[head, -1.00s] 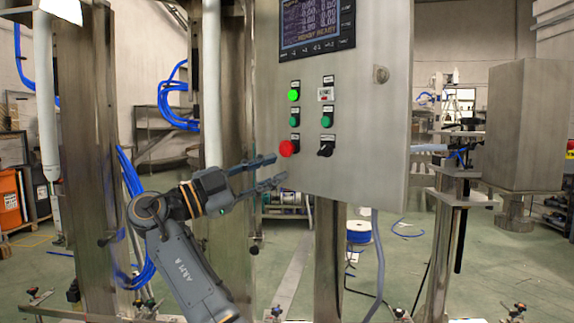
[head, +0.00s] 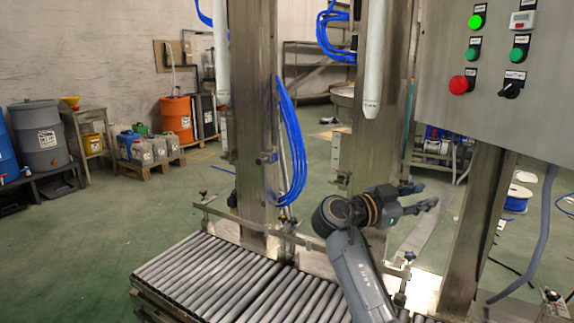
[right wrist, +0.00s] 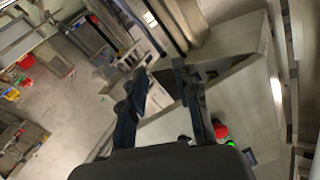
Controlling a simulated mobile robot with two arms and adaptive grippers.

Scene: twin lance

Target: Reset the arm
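My right gripper (head: 424,196) is in the middle right of the head view, its two fingers pointing right with a gap between them. It is open and empty, below and left of the control panel (head: 560,105). The panel carries a lit green lamp (head: 477,21), a red button (head: 459,85) and a black switch (head: 510,90). In the right wrist view the gripper (right wrist: 160,75) also has its fingers apart with nothing between them. The red button (right wrist: 221,131) shows beside the right finger there. My left gripper is not in view.
A roller conveyor (head: 215,278) runs below my right arm. Steel posts (head: 254,130) with blue hoses (head: 292,150) stand behind it. An orange drum (head: 176,117), a grey drum (head: 39,135) and canisters stand at the back left. The green floor (head: 110,235) at left is open.

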